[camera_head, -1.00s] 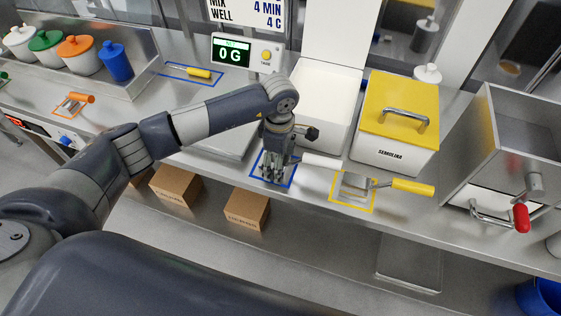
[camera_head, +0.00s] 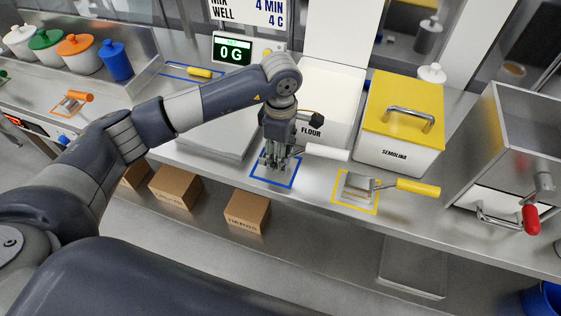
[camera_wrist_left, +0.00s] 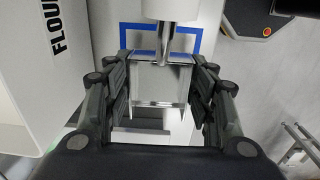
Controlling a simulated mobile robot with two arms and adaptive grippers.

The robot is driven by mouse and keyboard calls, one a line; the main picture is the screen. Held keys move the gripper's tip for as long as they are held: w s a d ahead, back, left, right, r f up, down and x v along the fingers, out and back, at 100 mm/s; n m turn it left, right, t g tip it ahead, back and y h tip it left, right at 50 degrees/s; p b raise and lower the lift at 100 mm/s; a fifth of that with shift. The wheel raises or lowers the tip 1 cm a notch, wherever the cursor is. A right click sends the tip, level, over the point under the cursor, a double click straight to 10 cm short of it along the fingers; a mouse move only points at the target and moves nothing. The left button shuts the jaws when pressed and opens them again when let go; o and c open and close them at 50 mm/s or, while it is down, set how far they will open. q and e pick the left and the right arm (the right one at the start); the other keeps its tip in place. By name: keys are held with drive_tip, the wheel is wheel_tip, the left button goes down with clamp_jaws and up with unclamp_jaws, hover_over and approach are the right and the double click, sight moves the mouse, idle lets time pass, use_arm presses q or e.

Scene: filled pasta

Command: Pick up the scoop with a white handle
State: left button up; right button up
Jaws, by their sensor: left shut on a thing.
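The scoop with a white handle (camera_head: 327,152) is in my left gripper (camera_head: 277,166) in the head view, over the blue-outlined square (camera_head: 290,183) on the counter. Its handle points right. In the left wrist view, the scoop's metal pan (camera_wrist_left: 160,84) lies between the two dark fingers of my left gripper (camera_wrist_left: 162,92), which are closed on its sides. The white handle (camera_wrist_left: 171,9) runs out of the top of that view. The scoop appears slightly above the counter. My right gripper is not in view.
A white flour bin (camera_head: 339,85) stands close behind the gripper, with a yellow-lidded semolina bin (camera_head: 394,150) to its right. A yellow-handled scoop (camera_head: 417,187) rests at a yellow outline. A scale display (camera_head: 234,50) stands behind. The counter's front edge is close.

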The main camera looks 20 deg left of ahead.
use_arm(q)
drive_tip(key=s+d+b, duration=0.2)
drive_tip(key=s, duration=0.5)
drive_tip(key=s+d+r+b, duration=0.1)
drive_tip(key=s+d+b, duration=0.1)
drive_tip(key=s, duration=0.6)
drive_tip(key=shift+d+b, duration=0.25)
drive_tip(key=shift+b, duration=0.05)
